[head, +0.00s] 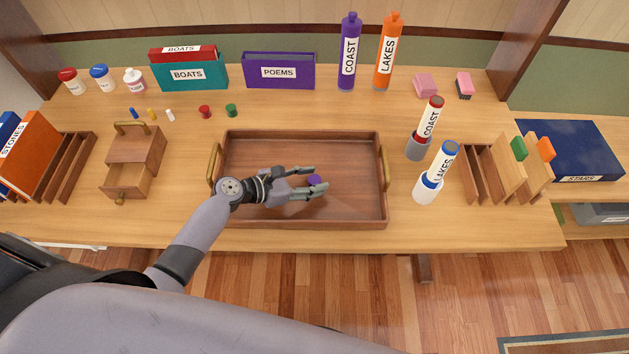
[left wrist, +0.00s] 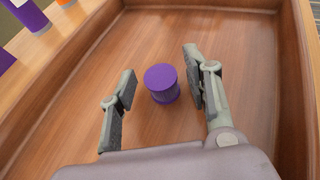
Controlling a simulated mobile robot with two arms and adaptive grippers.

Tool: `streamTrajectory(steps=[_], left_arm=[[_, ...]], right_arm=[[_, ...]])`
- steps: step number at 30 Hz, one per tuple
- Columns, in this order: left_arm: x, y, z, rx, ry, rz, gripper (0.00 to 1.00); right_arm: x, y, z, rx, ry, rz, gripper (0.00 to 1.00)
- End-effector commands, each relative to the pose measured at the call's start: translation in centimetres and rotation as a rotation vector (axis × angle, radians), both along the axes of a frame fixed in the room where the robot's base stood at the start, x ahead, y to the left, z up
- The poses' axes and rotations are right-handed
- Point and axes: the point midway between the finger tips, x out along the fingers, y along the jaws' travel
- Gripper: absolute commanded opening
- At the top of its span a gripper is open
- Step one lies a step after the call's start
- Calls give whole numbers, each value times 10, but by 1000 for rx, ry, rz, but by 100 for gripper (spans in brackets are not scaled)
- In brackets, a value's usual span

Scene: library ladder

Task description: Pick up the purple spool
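The small purple spool (head: 315,180) is in the wooden tray (head: 260,140), which has brass handles at its ends. My left gripper (head: 314,181) is low over the tray, with its fingers on either side of the spool. In the left wrist view the spool (left wrist: 162,83) stands upright on the tray floor between the open fingertips (left wrist: 158,85). There is a gap on both sides, and the spool looks closer to the right finger. My right gripper is not in view.
Red (head: 205,111) and green (head: 231,110) spools lie behind the tray. A small drawer box (head: 133,160) stands to its left. The tray is otherwise empty.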

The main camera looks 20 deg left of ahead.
Motion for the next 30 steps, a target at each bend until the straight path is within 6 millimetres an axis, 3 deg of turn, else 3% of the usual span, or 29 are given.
streamTrajectory(steps=[14, 23, 30], left_arm=[[0, 0, 0, 0, 0, 0, 12], [0, 0, 4, 1, -1, 0, 12], [0, 0, 35, 1, -4, -3, 12]], right_arm=[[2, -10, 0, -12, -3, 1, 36], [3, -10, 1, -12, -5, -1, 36], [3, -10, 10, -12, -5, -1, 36]])
